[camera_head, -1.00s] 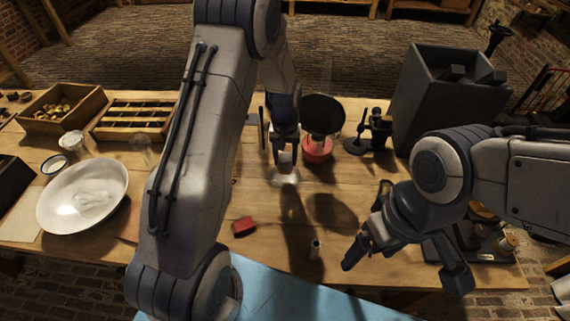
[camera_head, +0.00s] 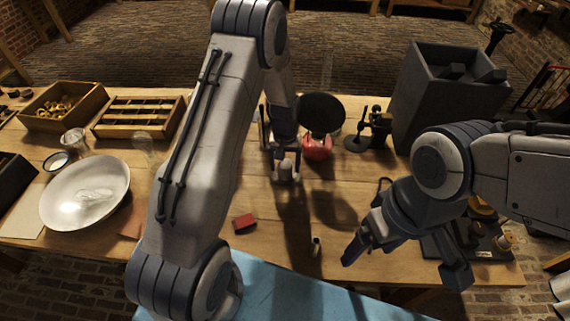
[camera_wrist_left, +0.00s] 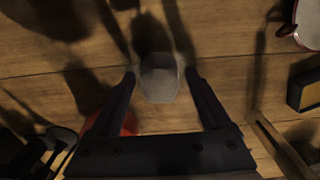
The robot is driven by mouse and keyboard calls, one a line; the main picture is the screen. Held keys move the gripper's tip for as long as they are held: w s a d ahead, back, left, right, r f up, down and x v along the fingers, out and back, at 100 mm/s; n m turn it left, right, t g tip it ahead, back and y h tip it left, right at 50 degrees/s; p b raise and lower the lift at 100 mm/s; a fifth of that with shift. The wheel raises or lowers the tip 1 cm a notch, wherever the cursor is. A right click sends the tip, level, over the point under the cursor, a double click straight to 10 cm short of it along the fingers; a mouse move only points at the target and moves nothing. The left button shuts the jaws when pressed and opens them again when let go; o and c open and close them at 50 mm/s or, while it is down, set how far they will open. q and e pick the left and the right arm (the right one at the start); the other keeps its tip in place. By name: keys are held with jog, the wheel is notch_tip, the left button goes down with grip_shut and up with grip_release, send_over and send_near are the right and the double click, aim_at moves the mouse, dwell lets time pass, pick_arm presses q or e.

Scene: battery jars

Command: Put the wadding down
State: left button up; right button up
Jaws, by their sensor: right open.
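My left gripper (camera_head: 285,170) points down close above the table at the middle. A pale grey-white piece, apparently the wadding (camera_wrist_left: 158,78), lies between its two fingertips in the left wrist view. Narrow dark gaps show beside it there, and I cannot tell whether the fingers press on it. In the head view a pale bit shows between the fingers, and I cannot tell whether it rests on the table. My right gripper (camera_head: 366,242) is open and empty over the front right of the table.
A red pot-like thing (camera_head: 318,150) with a dark disc (camera_head: 322,112) stands right of my left gripper. A dark red block (camera_head: 244,222) and a small upright cylinder (camera_head: 316,246) are nearer. A white bowl (camera_head: 60,217) and wooden trays (camera_head: 138,129) are left. A grey box (camera_head: 412,110) is right.

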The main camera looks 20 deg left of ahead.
aim_at(285, 163)
pick_arm(q)
jog(key=shift+r, duration=0.3)
notch_tip(285, 163, up, 11)
jog(key=b, duration=0.2)
jog(key=s+d+r+m, duration=0.2)
jog(key=s+d+r, duration=0.2)
jog(key=d+r, duration=0.15)
jog(key=s+d+r+m, duration=0.1)
jog(key=s+d+m, duration=0.2)
jog(key=s, duration=0.5)
jog(key=s+d+r+m, duration=0.2)
jog(key=s+d, duration=0.1)
jog(key=s, duration=0.6)
jog(key=s+d+r+m+h, duration=0.1)
jog(key=s+d+m, duration=0.2)
jog(key=s, duration=0.5)
jog(key=shift+s+d+r+m, duration=0.15)
jog(key=shift+d+r+m, duration=0.2)
jog(key=shift+d, duration=0.2)
